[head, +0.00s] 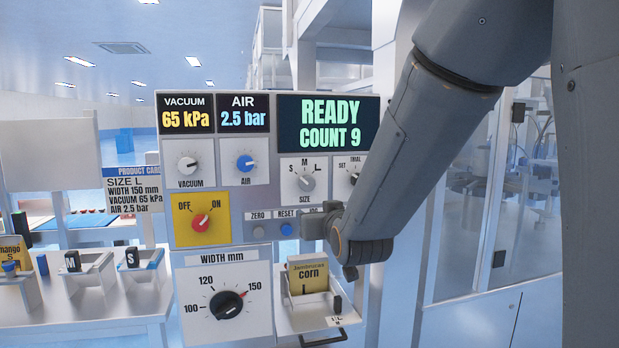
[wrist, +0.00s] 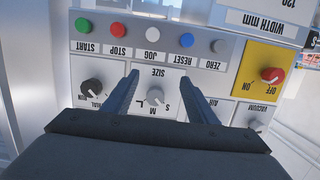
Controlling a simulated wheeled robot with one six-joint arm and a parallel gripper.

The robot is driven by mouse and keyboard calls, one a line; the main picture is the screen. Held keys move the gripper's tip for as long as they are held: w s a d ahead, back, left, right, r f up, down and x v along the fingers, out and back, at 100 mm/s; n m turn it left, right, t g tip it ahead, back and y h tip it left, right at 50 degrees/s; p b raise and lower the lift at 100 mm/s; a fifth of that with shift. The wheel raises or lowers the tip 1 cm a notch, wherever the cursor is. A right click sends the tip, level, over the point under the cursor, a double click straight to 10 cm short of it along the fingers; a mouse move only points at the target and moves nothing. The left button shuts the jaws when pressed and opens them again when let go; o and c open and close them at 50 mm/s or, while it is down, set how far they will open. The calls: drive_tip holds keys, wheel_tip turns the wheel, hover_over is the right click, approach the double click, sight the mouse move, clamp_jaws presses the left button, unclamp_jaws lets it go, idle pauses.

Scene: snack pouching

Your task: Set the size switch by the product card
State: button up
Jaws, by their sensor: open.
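The size switch (head: 306,183) is a grey knob on the upper panel, marked S, M and L; its exact pointer setting is too small to tell. In the upside-down wrist view, the size switch (wrist: 155,97) shows between the fingers of my gripper (wrist: 160,76). The fingers are open, one to each side of the knob, and I see no clear contact. The product card (head: 133,190) at the left reads SIZE L, WIDTH 150 mm, VACUUM 65 kPa, AIR 2.5 bar. In the head view my arm covers part of the panel's right side.
The display (head: 328,123) reads READY, COUNT 9. A red OFF/ON knob (head: 201,223), a black width dial (head: 226,305) near 150 and a row of buttons (wrist: 147,35) surround the switch. A corn pouch (head: 308,277) stands at the lower right.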

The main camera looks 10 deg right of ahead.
drive_tip(key=t, duration=0.2)
approach(308, 185)
drive_tip(key=w, duration=0.2)
drive_tip(key=shift+w+p, duration=1.35)
drive_tip(key=shift+w, duration=2.2)
drive_tip(key=c, duration=1.1)
